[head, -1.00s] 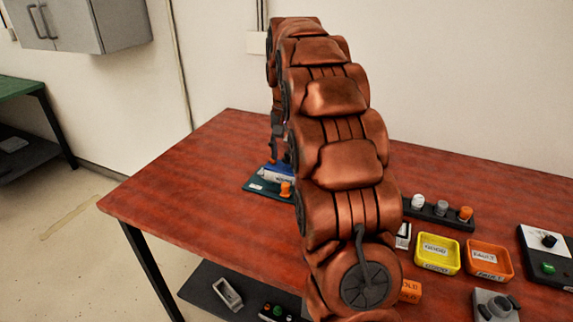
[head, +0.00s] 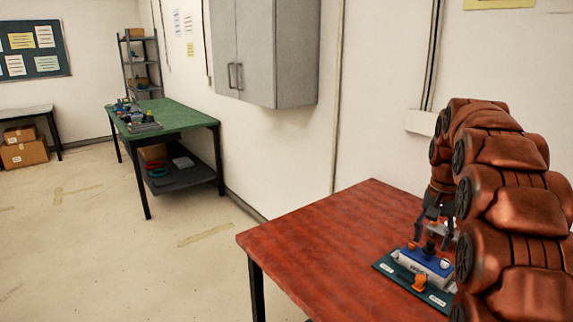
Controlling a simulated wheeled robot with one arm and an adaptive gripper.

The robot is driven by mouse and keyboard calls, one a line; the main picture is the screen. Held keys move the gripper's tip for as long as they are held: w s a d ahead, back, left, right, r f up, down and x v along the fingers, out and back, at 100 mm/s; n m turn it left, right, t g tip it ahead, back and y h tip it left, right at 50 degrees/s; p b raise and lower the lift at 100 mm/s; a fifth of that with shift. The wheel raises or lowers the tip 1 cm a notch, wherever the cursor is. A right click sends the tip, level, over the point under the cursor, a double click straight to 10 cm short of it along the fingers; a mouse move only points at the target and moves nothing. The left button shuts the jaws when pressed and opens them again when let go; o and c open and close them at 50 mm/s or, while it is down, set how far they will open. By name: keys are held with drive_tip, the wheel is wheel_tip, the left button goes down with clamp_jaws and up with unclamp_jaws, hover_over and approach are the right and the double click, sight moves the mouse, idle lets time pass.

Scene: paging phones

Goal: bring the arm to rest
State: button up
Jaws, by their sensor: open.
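My copper-coloured arm rises along the right side of the head view and bends down over the red table (head: 315,238). My gripper (head: 432,243) points downward with its fingers apart, just above a blue and grey device (head: 425,262). The device lies on a dark green board (head: 438,297) with white labels, and an orange knob (head: 419,283) stands at its front. Dark and white pieces stand on the device near the fingertips. I cannot tell whether the fingers touch them. My arm hides the right part of the table.
The left part of the red table is bare. A grey wall cabinet (head: 262,50) hangs behind it. A green table (head: 170,121) with small items stands at the back left, beside a shelf rack (head: 140,65). Cardboard boxes (head: 24,152) sit at the far left. The floor between is open.

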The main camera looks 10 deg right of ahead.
drive_tip(key=s+a+n+g+p, duration=0.1)
drive_tip(key=s+a+n+p, duration=0.4)
drive_tip(key=s+a, duration=1.65)
drive_tip(key=s+a+f+n, duration=0.1)
drive_tip(key=s+f+n, duration=0.2)
drive_tip(key=s, duration=0.9)
drive_tip(key=shift+s+a+f+n+g, duration=0.15)
drive_tip(key=shift+a+f+n+g, duration=0.2)
drive_tip(key=shift+f, duration=0.2)
